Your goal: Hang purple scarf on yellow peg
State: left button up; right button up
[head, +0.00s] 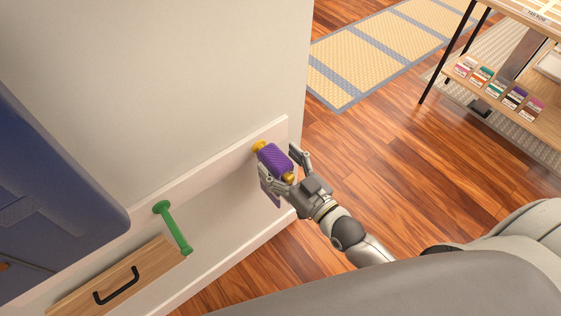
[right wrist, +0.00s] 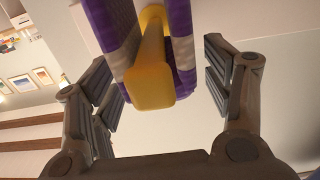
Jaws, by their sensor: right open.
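The purple scarf (head: 274,157) hangs over the yellow peg (head: 258,146) on the wall rail, with part of it hanging below. In the right wrist view the scarf (right wrist: 182,45) shows purple and white bands and drapes on both sides of the yellow peg (right wrist: 153,85), whose end points at the camera. My right gripper (head: 292,168) is at the peg's outer end. Its fingers (right wrist: 158,90) are spread on either side of the scarf and peg, with a gap on the right; contact on the left is unclear. My left gripper is not in view.
A green peg (head: 173,228) sticks out of the same rail (head: 205,170), left of the yellow one. A blue padded thing (head: 50,190) is at the left. A shelf (head: 510,95) stands at the upper right.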

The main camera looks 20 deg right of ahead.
jog(key=v, duration=1.2)
jog(key=s+d+f+g+h, duration=0.1)
jog(key=s+d+f+g, duration=0.1)
jog(key=f, duration=0.8)
jog(key=s+d+f+m+g+h, duration=0.1)
jog(key=s+d+f+g+h, duration=0.15)
jog(key=f, duration=0.85)
jog(key=s+d+f+g+h, duration=0.1)
jog(key=f+g, duration=0.2)
jog(key=f, duration=0.7)
jog(key=s+f+g+h, duration=0.1)
jog(key=s+f+g, duration=0.7)
jog(key=s+f, duration=0.9)
jog(key=s, duration=0.3)
jog(key=shift+d+f+m+h, duration=0.2)
jog(key=shift+f+m+h, duration=0.05)
jog(key=shift+m+h, duration=0.1)
jog(key=shift+g, duration=0.25)
